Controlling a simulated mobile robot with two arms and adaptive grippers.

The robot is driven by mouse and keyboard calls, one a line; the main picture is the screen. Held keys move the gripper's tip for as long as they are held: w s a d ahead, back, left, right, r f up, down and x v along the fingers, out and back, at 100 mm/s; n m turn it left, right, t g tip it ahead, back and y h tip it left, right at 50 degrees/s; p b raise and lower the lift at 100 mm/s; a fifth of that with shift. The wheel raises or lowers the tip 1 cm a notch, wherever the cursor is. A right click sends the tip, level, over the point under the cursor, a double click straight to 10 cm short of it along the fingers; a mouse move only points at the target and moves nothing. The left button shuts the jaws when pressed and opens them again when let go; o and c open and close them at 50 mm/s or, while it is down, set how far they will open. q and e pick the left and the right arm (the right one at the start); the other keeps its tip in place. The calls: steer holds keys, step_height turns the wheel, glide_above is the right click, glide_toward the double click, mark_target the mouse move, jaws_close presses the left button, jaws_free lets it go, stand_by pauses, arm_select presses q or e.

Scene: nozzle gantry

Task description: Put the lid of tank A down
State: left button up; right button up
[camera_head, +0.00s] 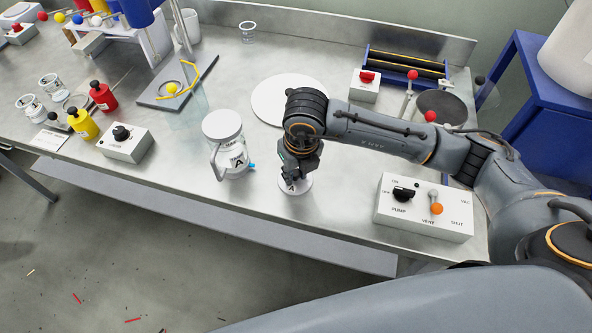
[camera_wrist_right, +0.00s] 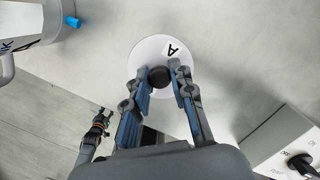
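The lid of tank A (camera_head: 296,187) is a white disc marked A with a black knob. It is low over the bench or on it, near the front edge; I cannot tell if it touches. My right gripper (camera_head: 291,176) points down over it. In the right wrist view, the fingers (camera_wrist_right: 162,72) close on both sides of the knob of the lid (camera_wrist_right: 150,52). Tank A (camera_head: 228,150), a white handled vessel with a blue spout tip, stands left of the lid. My left gripper (camera_wrist_right: 103,117) shows small, beyond the bench edge, in the wrist view.
A white pump and vent box (camera_head: 453,222) stands right of the lid. A white round plate (camera_head: 275,102) lies behind. A switch box (camera_head: 125,146), yellow and red bottles and jars stand left. Bare bench lies between tank and lid.

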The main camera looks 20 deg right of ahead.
mark_target(300, 186)
steer(key=shift+o, duration=1.4)
steer(key=shift+r, duration=0.1)
step_height(300, 186, up, 12)
steer(key=s+b, duration=0.1)
steer(key=shift+s+d+b, duration=0.2)
steer(key=shift+s+b, duration=0.15)
steer(key=shift+s, duration=0.05)
